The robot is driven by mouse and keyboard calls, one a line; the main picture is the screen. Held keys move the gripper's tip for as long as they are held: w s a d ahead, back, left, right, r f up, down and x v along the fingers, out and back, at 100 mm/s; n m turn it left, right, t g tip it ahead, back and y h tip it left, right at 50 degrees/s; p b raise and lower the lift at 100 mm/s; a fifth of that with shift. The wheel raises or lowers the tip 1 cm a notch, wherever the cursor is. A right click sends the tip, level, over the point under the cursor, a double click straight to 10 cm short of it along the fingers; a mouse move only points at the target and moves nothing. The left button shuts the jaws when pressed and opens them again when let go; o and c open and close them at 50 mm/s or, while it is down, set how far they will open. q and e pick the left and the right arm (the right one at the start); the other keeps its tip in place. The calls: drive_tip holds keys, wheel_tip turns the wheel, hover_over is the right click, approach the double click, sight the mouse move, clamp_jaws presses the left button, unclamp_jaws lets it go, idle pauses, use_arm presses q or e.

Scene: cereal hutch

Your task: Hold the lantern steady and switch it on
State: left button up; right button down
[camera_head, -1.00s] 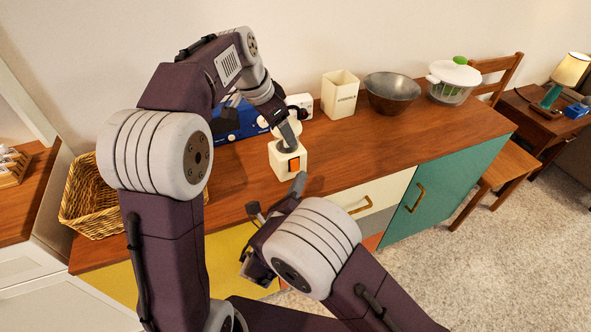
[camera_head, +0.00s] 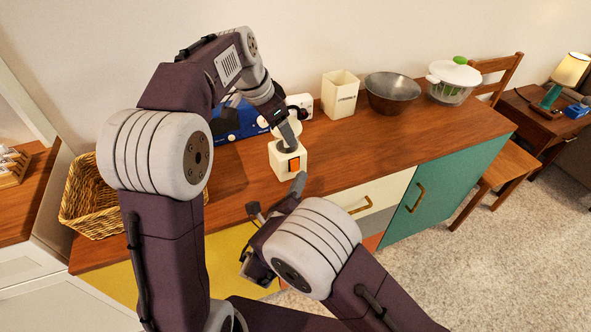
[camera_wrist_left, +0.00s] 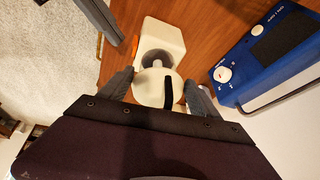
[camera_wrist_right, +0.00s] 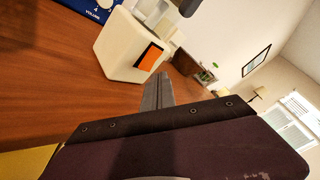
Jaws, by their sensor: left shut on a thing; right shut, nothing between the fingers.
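The cream lantern (camera_head: 280,165) stands upright on the wooden counter, with an orange switch (camera_head: 294,166) on its front. My left gripper (camera_head: 290,138) comes down from above and is shut on the lantern's upper part. In the left wrist view the fingers sit on either side of its round cream top (camera_wrist_left: 150,88). My right gripper (camera_head: 298,184) is shut and empty, just in front of the lantern and below the switch. In the right wrist view its fingertips (camera_wrist_right: 160,80) are close to the lantern's switch side (camera_wrist_right: 148,57), apart from the switch. Whether the lantern is lit is unclear.
A blue radio (camera_head: 232,122) stands behind the lantern, partly hidden by my left arm. A wicker basket (camera_head: 82,205) is at the left. A cream canister (camera_head: 340,95), a metal bowl (camera_head: 392,95) and a salad spinner (camera_head: 455,80) stand to the right.

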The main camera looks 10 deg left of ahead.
drive_tip(key=shift+w, duration=0.1)
idle(0.7)
drive_tip(key=shift+w+a, duration=0.25)
drive_tip(key=shift+w+a, duration=0.2)
drive_tip(key=shift+w, duration=0.05)
idle(0.6)
drive_tip(key=shift+s, duration=0.1)
drive_tip(key=shift+s+d, duration=0.45)
drive_tip(key=shift+s, duration=0.05)
drive_tip(key=shift+s+d+r, duration=0.2)
drive_tip(key=shift+s+d, duration=0.6)
drive_tip(key=shift+s, duration=0.2)
drive_tip(key=shift+s+d+r, duration=0.15)
drive_tip(key=shift+s+d, duration=0.6)
drive_tip(key=shift+s, duration=0.2)
